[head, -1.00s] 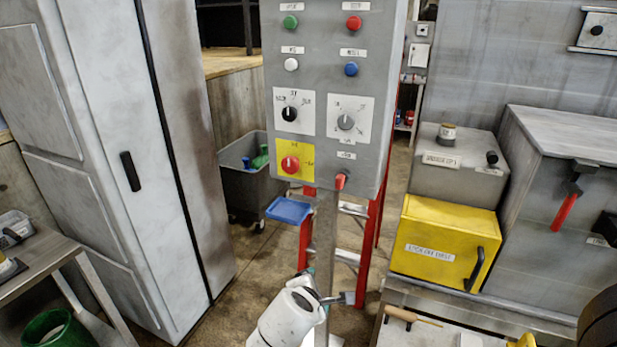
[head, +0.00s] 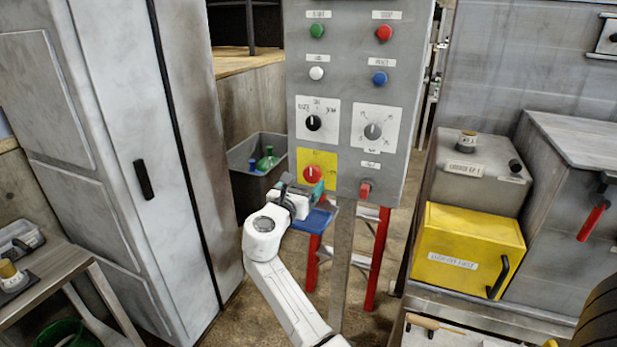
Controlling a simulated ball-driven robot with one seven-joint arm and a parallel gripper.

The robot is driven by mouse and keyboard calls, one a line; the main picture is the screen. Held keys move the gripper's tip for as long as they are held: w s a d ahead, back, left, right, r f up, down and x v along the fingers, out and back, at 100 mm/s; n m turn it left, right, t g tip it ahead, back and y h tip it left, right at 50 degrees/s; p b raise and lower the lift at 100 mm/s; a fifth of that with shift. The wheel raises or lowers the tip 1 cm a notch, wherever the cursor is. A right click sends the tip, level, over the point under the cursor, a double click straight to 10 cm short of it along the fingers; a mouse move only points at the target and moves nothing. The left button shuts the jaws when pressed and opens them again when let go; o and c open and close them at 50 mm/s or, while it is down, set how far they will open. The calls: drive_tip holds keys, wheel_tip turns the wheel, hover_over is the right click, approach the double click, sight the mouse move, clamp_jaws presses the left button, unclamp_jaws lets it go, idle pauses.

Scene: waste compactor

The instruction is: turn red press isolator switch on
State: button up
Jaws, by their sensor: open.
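A grey control panel (head: 341,95) stands upright on a post. A red rotary knob (head: 312,173) with a pale pointer mark sits on a yellow plate (head: 328,158) at the panel's lower left; this looks like the isolator switch. The pointer looks roughly upright, but the plate's lettering is too small to read. My gripper (head: 302,187) is open, just below and in front of the knob, over the lower part of the yellow plate. It hides the plate's lower edge. I cannot tell whether a finger touches the knob.
A red toggle (head: 365,190) is at the panel's lower right. Black (head: 313,123) and grey (head: 373,131) selectors sit above. A red-legged stepladder (head: 377,260) stands behind the post. A grey cabinet (head: 110,130) is left; a yellow box (head: 467,250) is right.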

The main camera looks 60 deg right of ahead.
sight(311, 176)
drive_tip(key=shift+w+d, duration=0.1)
drive_tip(key=shift+d, duration=1.85)
drive_tip(key=shift+c, duration=0.2)
drive_tip(key=c, duration=1)
